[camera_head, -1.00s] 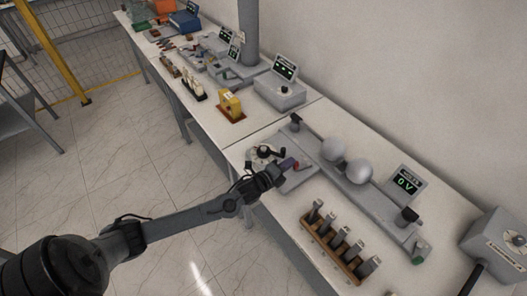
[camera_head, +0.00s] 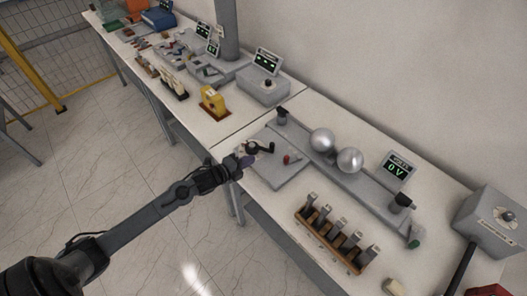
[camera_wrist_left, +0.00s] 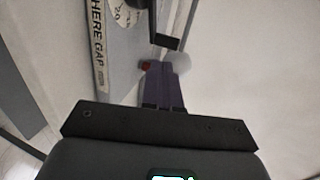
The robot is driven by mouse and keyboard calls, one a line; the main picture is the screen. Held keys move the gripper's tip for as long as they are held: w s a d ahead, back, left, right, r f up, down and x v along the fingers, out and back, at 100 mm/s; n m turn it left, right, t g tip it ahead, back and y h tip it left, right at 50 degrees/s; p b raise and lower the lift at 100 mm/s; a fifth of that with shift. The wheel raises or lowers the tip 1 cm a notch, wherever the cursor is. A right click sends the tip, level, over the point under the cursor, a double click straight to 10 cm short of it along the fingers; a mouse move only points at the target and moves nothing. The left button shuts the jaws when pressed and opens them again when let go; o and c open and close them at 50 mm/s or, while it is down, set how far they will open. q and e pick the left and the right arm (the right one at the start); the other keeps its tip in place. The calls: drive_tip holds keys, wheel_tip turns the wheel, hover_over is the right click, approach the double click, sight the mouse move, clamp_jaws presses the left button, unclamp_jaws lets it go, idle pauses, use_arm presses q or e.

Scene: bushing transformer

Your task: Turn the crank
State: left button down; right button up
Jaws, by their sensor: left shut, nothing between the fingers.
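The crank (camera_head: 262,148) is a small black arm with an upright knob on a round dial, on the grey sphere-gap panel (camera_head: 270,172). In the left wrist view, a black part, probably the crank (camera_wrist_left: 165,41), shows beyond the fingertips beside the numbered dial (camera_wrist_left: 126,12). My left gripper (camera_head: 246,161) is at the panel's left edge, close to the dial in the picture, and apart from the crank. Its purple fingers (camera_wrist_left: 163,82) are shut together with nothing between them. My right gripper is out of view.
A red knob (camera_head: 287,159) sits on the panel right of the crank. Two grey spheres (camera_head: 322,140) and a "0 V" display (camera_head: 397,170) stand behind. Floor lies left of the table.

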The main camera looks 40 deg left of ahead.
use_arm(q)
drive_tip(key=x, duration=0.5)
drive_tip(key=r+x, duration=0.1)
drive_tip(key=x, duration=0.2)
drive_tip(key=shift+w, duration=0.2)
drive_tip(key=shift+w+d+r+n+y, duration=0.1)
drive_tip(key=shift+w+n+y, duration=0.2)
drive_tip(key=shift+n+y, duration=0.25)
